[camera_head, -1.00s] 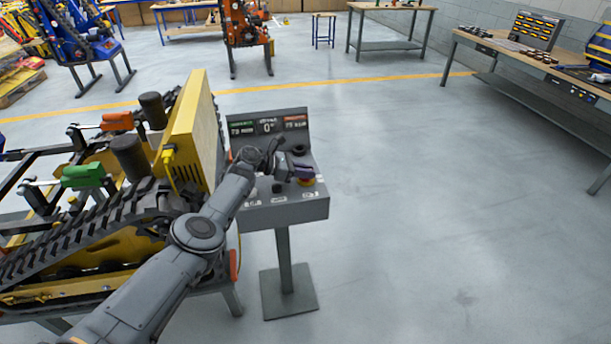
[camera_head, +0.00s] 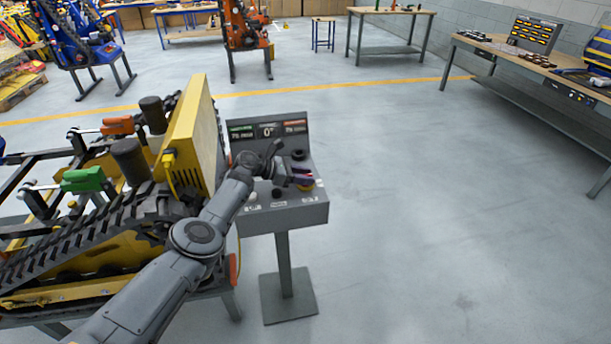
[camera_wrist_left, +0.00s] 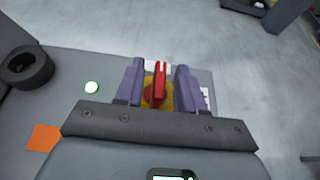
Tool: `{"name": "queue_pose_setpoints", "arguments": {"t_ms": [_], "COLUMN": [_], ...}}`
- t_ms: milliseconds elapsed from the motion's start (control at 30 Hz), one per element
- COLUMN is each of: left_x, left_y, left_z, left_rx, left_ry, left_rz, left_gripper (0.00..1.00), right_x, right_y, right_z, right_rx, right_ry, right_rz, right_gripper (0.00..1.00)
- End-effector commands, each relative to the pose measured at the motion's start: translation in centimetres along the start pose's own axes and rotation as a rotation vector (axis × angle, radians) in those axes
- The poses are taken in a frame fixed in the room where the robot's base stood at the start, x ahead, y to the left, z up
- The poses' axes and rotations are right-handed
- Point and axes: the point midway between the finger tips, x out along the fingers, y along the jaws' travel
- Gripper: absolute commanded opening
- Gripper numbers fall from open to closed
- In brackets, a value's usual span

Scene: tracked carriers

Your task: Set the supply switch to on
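The supply switch is a red handle (camera_wrist_left: 160,80) on a yellow round base (camera_wrist_left: 157,97) on the grey control console; the yellow base also shows in the head view (camera_head: 306,187). My left gripper (camera_wrist_left: 160,84) has its two purple fingers spread, one on each side of the red handle, with a visible gap to each. In the head view the left gripper (camera_head: 303,177) is over the right part of the console (camera_head: 285,216) and partly covers the switch. The handle's lower part is hidden by the gripper body in the wrist view. My right gripper is in neither view.
A black ring-shaped part (camera_wrist_left: 27,68) and a lit white-green button (camera_wrist_left: 92,88) sit on the console beside the switch. A tracked yellow carrier (camera_head: 190,135) stands close left of the console. The floor to the right is clear up to a workbench (camera_head: 530,62).

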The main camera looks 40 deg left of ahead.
Motion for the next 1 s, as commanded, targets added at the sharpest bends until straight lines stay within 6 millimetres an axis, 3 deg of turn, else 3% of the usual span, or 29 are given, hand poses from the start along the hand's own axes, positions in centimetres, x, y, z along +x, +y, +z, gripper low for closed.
{"name": "queue_pose_setpoints", "arguments": {"t_ms": [333,600,1000], "left_x": [-5.1,-8.9,-10.2], "left_y": [0.1,0.0,0.0], "left_z": [0.6,0.3,-0.1], "left_rx": [-0.003,-0.002,-0.001], "left_ry": [0.002,0.001,0.002], "left_rz": [0.003,0.001,0.000], "left_gripper": [0.38,0.38,0.38], "right_x": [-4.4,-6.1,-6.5], "right_y": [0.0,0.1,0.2], "right_z": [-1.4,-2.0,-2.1], "right_rx": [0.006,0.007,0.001], "right_ry": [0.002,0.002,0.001], "right_rz": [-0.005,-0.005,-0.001], "right_gripper": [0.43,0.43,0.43]}}
